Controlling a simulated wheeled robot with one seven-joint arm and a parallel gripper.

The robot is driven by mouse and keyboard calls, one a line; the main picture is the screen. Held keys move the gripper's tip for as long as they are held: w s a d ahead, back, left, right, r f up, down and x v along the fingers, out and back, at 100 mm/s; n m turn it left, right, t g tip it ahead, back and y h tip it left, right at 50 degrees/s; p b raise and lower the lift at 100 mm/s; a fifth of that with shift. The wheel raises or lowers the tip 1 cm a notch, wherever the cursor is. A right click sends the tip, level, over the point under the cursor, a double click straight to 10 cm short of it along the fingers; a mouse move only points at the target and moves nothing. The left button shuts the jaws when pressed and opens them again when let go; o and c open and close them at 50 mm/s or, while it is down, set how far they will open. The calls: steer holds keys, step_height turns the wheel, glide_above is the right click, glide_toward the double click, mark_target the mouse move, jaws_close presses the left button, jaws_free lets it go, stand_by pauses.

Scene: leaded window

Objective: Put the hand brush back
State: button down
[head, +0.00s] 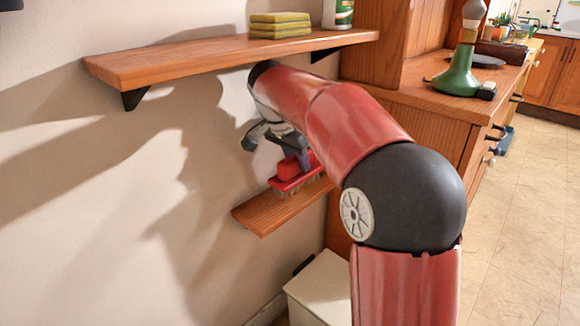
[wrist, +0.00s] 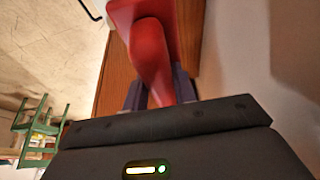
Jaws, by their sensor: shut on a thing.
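The red hand brush (head: 294,183) is at the lower wooden shelf (head: 262,213), bristles down, in the head view. Its bristles appear to be on or just above the board; I cannot tell whether they touch. My gripper (head: 290,148) is above the brush, shut on its red handle. In the wrist view the brush (wrist: 151,52) runs up from between the fingers of my gripper (wrist: 158,95), with the wooden shelf (wrist: 117,72) behind it. My arm hides the right part of the lower shelf in the head view.
An upper wooden shelf (head: 215,58) overhangs close above my wrist, holding stacked sponges (head: 279,25) and a can (head: 338,13). A wooden cabinet (head: 425,115) with a green lamp (head: 460,75) stands right. A pale box (head: 322,290) is below.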

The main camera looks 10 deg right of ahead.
steer(key=shift+w+a, duration=0.3)
steer(key=shift+w, duration=0.3)
steer(key=shift+w+a+f, duration=0.1)
steer(key=shift+w+f, duration=0.05)
steer(key=shift+f, duration=0.7)
steer(key=shift+w+f, duration=0.15)
steer(key=shift+f, duration=0.7)
steer(key=shift+b, duration=0.3)
steer(key=shift+f, duration=0.2)
steer(key=c, duration=1.1)
jaws_free()
steer(key=shift+r, duration=0.1)
